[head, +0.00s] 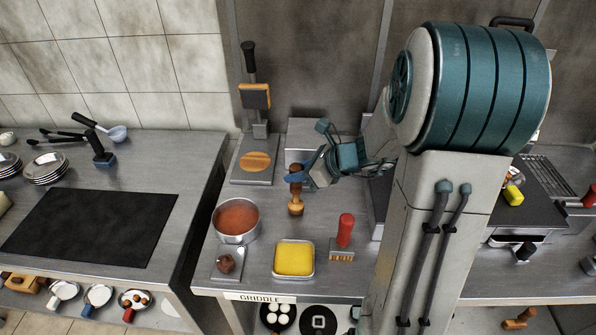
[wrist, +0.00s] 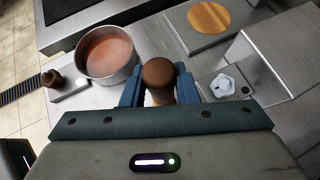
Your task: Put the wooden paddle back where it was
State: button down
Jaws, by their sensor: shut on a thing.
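My gripper (head: 298,180) is over the middle counter and shut on a wooden tool, the only thing here I can take for the wooden paddle (head: 296,204). It has a dark brown top and a paler, wider foot, and is about upright. In the wrist view, the round brown end of the wooden paddle (wrist: 159,73) sits between the two blue fingers (wrist: 158,90). Whether its foot touches the counter I cannot tell.
A pot of red sauce (head: 237,220) stands close on the left. A yellow-filled tray (head: 294,258), red-handled brush (head: 345,232) and small plate with a brown knob (head: 227,263) are in front.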

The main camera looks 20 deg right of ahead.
jog(key=shift+f, duration=0.2)
jog(key=c, duration=1)
grip_release()
jog(key=shift+c, duration=0.2)
jog(key=v, duration=1.3)
jog(key=shift+s+d+r, duration=0.2)
jog(key=shift+d, duration=0.1)
